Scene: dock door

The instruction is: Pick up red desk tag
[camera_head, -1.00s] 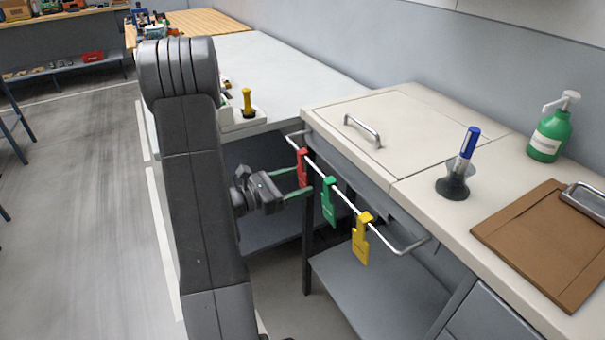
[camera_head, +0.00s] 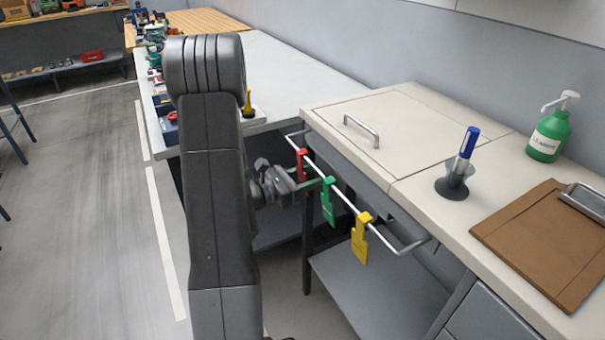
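The red desk tag (camera_head: 302,162) hangs at the far left end of the white rail on the front of the cream counter. Its upper part shows; its lower part is hidden by my gripper. A green tag (camera_head: 328,203) hangs just right of the fingertips, and a yellow tag (camera_head: 361,240) hangs further right.
The rail (camera_head: 388,243) juts from the counter front. On the counter are a pen in a dark holder (camera_head: 454,181), a green pump bottle (camera_head: 549,136) and a brown clipboard (camera_head: 548,235). A grey shelf (camera_head: 375,300) lies below. My arm hides part of the white table (camera_head: 290,75).

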